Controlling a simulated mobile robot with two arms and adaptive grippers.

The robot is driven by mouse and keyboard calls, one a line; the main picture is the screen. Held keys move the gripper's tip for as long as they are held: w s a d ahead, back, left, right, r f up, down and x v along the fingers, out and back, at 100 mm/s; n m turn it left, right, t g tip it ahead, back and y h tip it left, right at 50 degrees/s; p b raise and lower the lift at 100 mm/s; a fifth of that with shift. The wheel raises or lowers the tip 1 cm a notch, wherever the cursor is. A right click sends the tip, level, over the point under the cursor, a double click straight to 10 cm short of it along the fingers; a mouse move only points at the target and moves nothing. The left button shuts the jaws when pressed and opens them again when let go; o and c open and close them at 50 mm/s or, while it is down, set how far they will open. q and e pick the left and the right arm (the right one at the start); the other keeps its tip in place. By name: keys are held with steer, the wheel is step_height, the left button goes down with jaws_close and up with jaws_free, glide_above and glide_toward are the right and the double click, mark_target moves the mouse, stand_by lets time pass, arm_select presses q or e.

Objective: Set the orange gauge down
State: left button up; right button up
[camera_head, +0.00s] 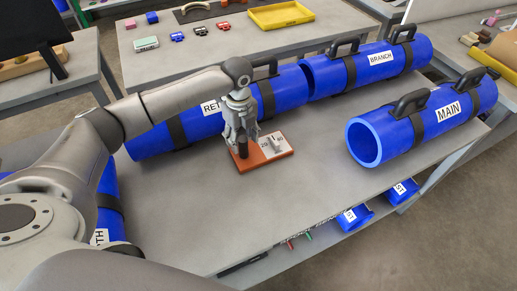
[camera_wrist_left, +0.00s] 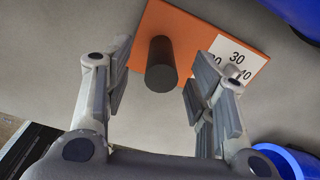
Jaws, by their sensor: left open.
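The orange gauge (camera_head: 274,156) lies flat on the grey cart top (camera_head: 240,210), near the middle of the head view. It is an orange plate with a dark upright post and a white label with numbers. In the left wrist view the orange plate (camera_wrist_left: 205,25), the post (camera_wrist_left: 161,68) and the label (camera_wrist_left: 236,60) show below the fingers. My left gripper (camera_head: 243,140) is directly over the gauge. Its fingers (camera_wrist_left: 160,85) are open on either side of the post, with gaps visible on both sides. My right gripper is not in view.
Blue pipes with black handles stand close by: the MAIN pipe (camera_head: 425,120) to the right, the BRANCH pipe (camera_head: 368,68) behind, and another blue pipe (camera_head: 160,140) behind the gripper. The cart top in front of the gauge is clear. A table with a yellow tray (camera_head: 281,15) stands farther back.

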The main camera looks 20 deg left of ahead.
mark_target(243, 146)
arm_select(q)
step_height(243, 146, down, 4)
steer(key=shift+d+f+p, duration=0.1)
steer(key=shift+p, duration=0.25)
steer(key=shift+w, duration=0.1)
jaws_close()
